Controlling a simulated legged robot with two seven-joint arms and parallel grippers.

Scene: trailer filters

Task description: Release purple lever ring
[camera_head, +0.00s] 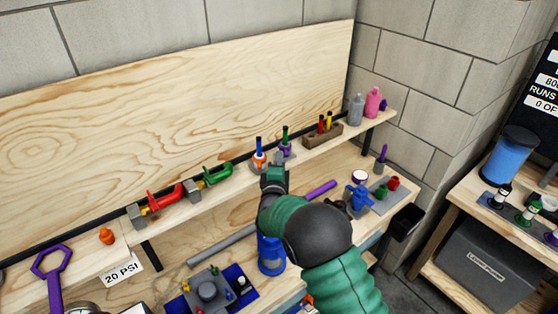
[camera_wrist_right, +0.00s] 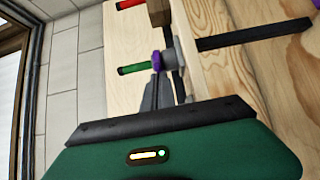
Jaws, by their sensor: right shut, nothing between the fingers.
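The purple lever ring (camera_head: 285,150) sits around the base of an upright lever with a green handle (camera_head: 285,132) on the wall shelf. In the right wrist view the ring (camera_wrist_right: 158,62) shows around the base of the green handle (camera_wrist_right: 132,69), just beyond the gripper. My right gripper (camera_head: 278,160) is shut and empty, close in front of the ring. Whether it touches the ring cannot be told. My left gripper is not in view.
A blue-handled lever with an orange ring (camera_head: 259,160) stands just left. A wooden holder (camera_head: 322,134) with coloured handles is to the right. Red (camera_head: 165,197) and green (camera_head: 216,172) valve handles lie farther left on the shelf. A blue cylinder (camera_head: 271,256) stands on the bench below my arm.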

